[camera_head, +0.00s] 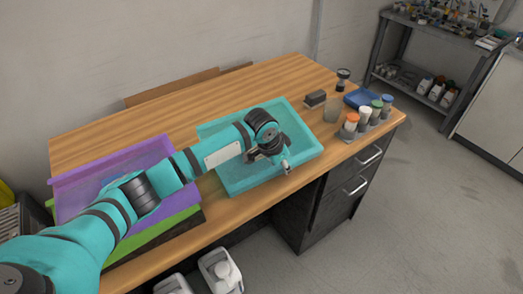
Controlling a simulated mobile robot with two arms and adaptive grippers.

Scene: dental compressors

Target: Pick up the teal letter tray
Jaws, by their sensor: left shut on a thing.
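The teal letter tray (302,133) is at the middle of the wooden desk, near its front edge. It is a shallow rectangular tray, partly hidden by my left arm, which reaches across it from the left. My left gripper (285,166) is at the tray's front side and is shut on it. The fingertips are small here, and the exact grip spot is hard to see. I cannot tell whether the tray rests fully on the desk. My right gripper is not in view.
A purple tray (119,161) above a green one (165,222) stands on the desk's left. Right of the teal tray are a dark block (316,98), a glass (331,110), a blue dish (360,98) and capped bottles in a rack (368,129). The desk's back middle is clear.

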